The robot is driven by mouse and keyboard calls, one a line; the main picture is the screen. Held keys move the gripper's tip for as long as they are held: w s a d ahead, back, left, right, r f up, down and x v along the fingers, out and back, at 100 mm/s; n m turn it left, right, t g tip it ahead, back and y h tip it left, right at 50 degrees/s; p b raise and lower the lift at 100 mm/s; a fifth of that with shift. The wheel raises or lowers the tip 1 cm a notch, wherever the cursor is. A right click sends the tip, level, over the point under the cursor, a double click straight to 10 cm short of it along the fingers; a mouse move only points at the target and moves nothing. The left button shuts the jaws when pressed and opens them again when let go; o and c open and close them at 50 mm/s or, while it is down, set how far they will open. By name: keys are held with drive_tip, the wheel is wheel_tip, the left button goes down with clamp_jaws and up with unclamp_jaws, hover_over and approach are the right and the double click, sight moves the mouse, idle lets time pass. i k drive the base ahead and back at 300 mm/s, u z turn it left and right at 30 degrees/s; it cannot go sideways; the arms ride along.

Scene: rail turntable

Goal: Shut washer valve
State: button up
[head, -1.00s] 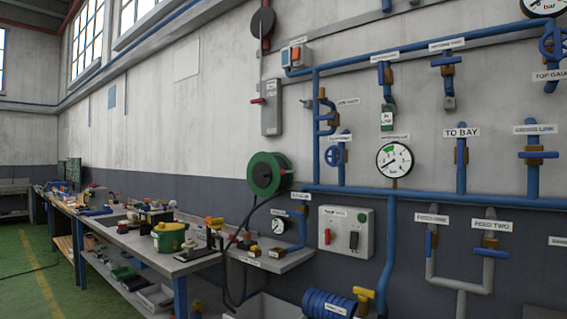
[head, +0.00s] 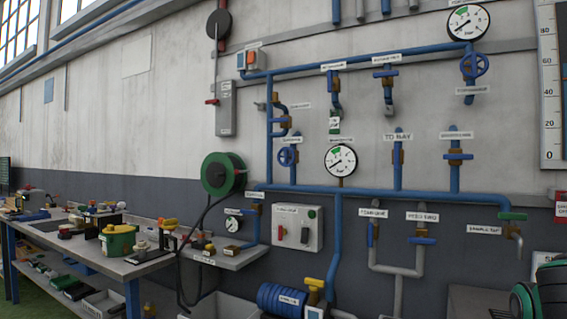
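Blue pipework with several labelled valves runs over the wall in the head view. I cannot make out which label names the washer valve. The upper valve (head: 334,82) has an unreadable label and a tag (head: 335,126) hanging below it. The valve to its right (head: 386,73) has its blue handle across the pipe. The TO BAY valve (head: 398,150) has its handle along the pipe; the cross link valve (head: 455,155) has its handle across. The feed one handle (head: 371,235) is upright, the FEED TWO handle (head: 421,240) level. My gripper is not in view.
A workbench (head: 147,262) with tools stands at the left. A green hose reel (head: 222,174), a switch box (head: 297,229) and a round gauge (head: 340,159) are on the wall.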

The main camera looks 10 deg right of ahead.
sight(287, 156)
drive_tip(key=u, duration=1.3)
drive_tip(key=i, duration=3)
drive_tip(key=z, duration=1.85)
